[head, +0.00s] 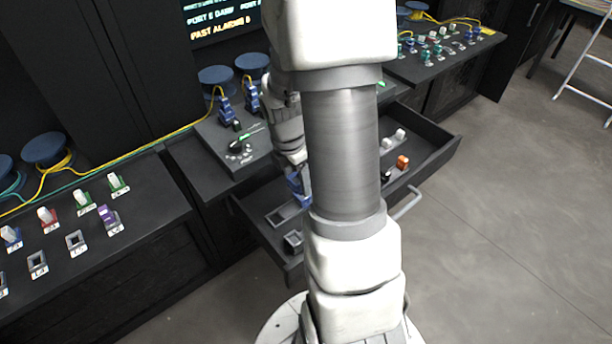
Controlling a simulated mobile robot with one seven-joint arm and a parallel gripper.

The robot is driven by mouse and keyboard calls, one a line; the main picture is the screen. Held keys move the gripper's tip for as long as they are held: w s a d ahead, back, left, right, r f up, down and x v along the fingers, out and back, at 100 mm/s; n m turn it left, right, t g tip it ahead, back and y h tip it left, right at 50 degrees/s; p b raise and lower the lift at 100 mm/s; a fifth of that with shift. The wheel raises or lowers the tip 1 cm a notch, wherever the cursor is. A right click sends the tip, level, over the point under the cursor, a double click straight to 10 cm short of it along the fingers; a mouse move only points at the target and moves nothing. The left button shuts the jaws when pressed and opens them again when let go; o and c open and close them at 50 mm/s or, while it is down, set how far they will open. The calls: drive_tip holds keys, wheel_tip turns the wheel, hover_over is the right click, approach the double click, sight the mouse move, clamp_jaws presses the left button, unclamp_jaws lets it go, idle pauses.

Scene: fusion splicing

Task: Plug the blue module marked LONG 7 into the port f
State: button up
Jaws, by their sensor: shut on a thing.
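My gripper (296,168) is partly hidden behind my arm, above the open drawer. It is shut on a blue module (298,188), which shows only in part beside the arm. Any marking on it is hidden or too small to read. The left panel (150,190) carries a row of filled ports and a front row with empty square sockets (77,242) and (38,264). A purple module (108,215) stands in the socket at the right of that front row. The port labels are too small to read, so I cannot tell which is port f.
The open drawer (432,165) holds white pieces (400,134), an orange piece (402,161) and empty trays (283,215). A raised console (215,130) with a black knob stands behind it. Yellow and green cables cross the left panel's back. Another module panel (440,50) is at the right.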

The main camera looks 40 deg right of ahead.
drive_tip(key=b, duration=0.3)
hover_over(278, 219)
drive_tip(key=f, duration=0.2)
drive_tip(key=shift+a+f+b, duration=0.15)
drive_tip(key=shift+f+b, duration=0.85)
drive_tip(key=shift+f, duration=0.5)
drive_tip(key=shift+a+f+b, duration=0.15)
drive_tip(key=shift+f+b, duration=0.8)
drive_tip(key=shift+f, duration=0.5)
drive_tip(key=shift+p, duration=0.55)
drive_tip(key=shift+f+b, duration=0.4)
drive_tip(key=shift+f, duration=0.15)
drive_tip(key=o, duration=1.2)
drive_tip(key=shift+c, duration=0.2)
